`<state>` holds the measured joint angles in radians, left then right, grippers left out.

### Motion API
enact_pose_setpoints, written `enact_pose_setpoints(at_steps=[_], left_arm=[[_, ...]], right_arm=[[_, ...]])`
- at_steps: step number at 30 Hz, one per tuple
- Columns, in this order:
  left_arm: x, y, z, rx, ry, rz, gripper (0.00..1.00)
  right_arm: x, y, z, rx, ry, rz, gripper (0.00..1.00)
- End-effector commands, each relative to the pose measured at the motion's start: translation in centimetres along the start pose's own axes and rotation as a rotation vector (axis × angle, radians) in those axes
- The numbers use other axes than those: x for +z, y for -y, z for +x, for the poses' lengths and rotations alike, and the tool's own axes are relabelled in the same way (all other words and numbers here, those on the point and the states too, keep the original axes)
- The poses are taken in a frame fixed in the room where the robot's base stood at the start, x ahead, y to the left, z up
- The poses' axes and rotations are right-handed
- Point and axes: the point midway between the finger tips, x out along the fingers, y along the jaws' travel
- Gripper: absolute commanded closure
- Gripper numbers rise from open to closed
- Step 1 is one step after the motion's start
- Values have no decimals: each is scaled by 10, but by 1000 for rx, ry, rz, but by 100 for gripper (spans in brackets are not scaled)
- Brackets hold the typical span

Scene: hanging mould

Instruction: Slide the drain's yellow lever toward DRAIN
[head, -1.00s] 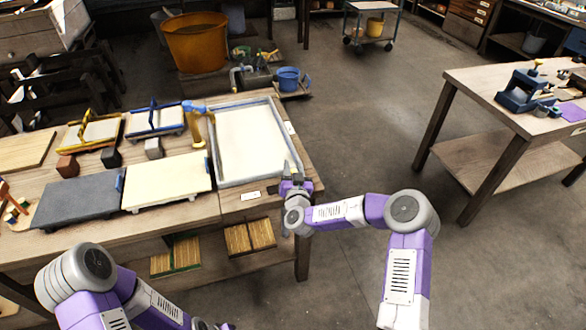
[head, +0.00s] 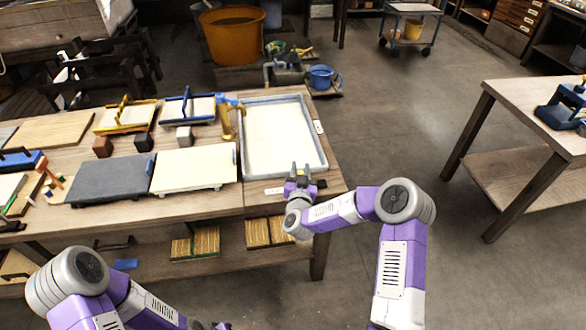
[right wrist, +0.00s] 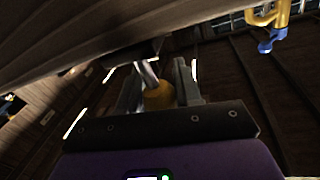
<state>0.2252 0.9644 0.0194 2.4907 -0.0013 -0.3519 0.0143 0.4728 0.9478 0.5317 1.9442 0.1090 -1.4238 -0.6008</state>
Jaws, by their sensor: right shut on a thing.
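The drain's yellow lever shows in the right wrist view as a rounded yellow knob (right wrist: 158,96) between the fingers of my right gripper (right wrist: 160,88). The gripper is shut on it. In the head view my right gripper (head: 301,174) is at the near edge of the grey-rimmed vat (head: 324,150) and covers the lever. A small white label (head: 274,190) lies just left of the gripper; its writing is too small to read. Only a dark bit of my left gripper (head: 208,325) shows at the bottom edge, and its jaws cannot be made out.
A yellow tap (head: 226,122) with a blue handle stands at the vat's left side. A cream board (head: 195,168) and a dark grey board (head: 108,179) lie left of the vat. Open floor (head: 400,120) separates this table from the right-hand table (head: 535,115).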

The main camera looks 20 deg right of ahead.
Motion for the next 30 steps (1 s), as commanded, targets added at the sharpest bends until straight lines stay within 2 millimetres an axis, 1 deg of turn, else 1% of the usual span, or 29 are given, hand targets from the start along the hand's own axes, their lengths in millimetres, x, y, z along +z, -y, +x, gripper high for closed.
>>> enact_pose_setpoints(at_steps=[1,7,8,12,20,23,26,30], left_arm=[[0,0,0,0,0,1,57],[0,0,0,0,0,1,57],[0,0,0,0,0,1,57],[0,0,0,0,0,1,57],[0,0,0,0,0,1,57],[0,-1,-1,0,0,1,57],[0,-2,-4,0,0,1,57],[0,-3,-8,0,0,1,57]], right_arm=[[0,4,-1,-8,2,4,100],[1,6,-2,-13,3,5,100],[1,7,-2,-14,3,5,63],[1,7,-2,-14,3,4,42],[1,5,-1,-10,2,3,42],[1,6,-5,-11,3,3,42],[0,6,-17,-13,5,2,42],[0,6,-40,-14,6,2,42]])
